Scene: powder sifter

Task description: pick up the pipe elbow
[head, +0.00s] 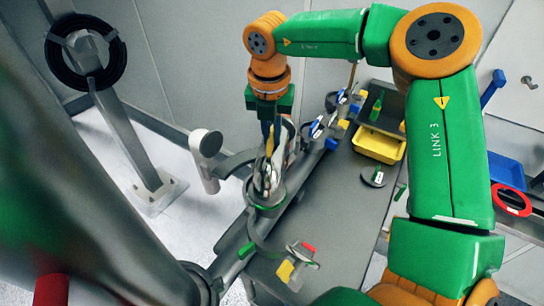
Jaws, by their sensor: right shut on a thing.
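The pipe elbow (279,160) is a shiny metal curved pipe piece near the middle of the head view. It stands roughly upright over the grey bench's left edge, its lower end by a round flange with green on it (265,195). My right gripper (268,132) reaches down from above and is shut on the upper part of the elbow. The fingertips are small and partly lost against the shiny metal. I cannot tell whether the elbow is clear of the flange. My left gripper is not in view.
Clamps with blue, yellow and red handles (298,262) lie along the grey bench (335,215). A yellow tray (378,146) is at the back and a blue tray (506,170) at the right. A large grey pipe (75,190) fills the left. A black ring (85,50) hangs on a post.

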